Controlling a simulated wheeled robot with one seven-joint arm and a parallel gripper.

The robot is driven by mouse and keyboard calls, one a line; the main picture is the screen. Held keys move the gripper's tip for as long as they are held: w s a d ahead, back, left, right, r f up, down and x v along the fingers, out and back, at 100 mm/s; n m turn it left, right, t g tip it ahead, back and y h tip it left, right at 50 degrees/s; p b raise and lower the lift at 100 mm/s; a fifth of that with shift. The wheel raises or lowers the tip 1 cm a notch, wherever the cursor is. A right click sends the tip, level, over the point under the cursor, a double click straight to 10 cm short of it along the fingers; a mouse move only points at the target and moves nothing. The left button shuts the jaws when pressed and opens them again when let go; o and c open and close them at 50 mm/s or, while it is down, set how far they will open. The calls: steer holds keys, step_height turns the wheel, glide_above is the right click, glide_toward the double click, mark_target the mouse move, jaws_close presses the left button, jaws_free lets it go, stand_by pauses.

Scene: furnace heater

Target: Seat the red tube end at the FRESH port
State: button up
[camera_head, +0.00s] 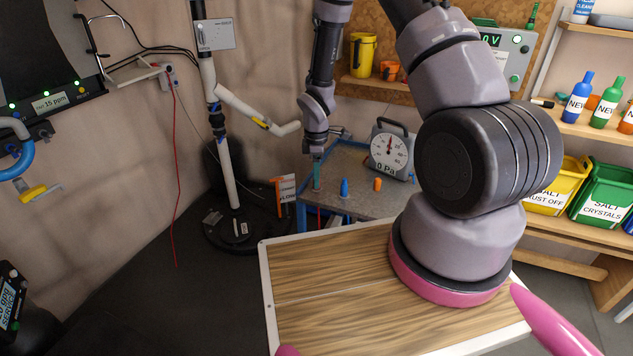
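My gripper (316,150) points down over the small grey table at the back. Its fingertips are at a small teal piece (317,172); whether they grip it or only stand over it is too small to tell. A thin red tube (174,150) hangs down the left wall from near a wall box, its lower end close to the floor. A short red strand (319,218) also shows below the teal piece, at the table's front edge. A pressure gauge (390,150) reading 0 Pa stands on the table. No label reading FRESH is legible.
A blue cone (344,187) and an orange piece (377,184) stand on the grey table (360,205). A white pipe stand (230,170) is left of it. Shelves with bottles and a yellow bin (559,185) and green bin (603,190) are at right. My arm hides part of the middle.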

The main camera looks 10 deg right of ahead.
jaws_close()
step_height(320, 180, up, 10)
steer(key=shift+r, duration=0.1)
steer(key=c, duration=0.5)
jaws_free()
jaws_close()
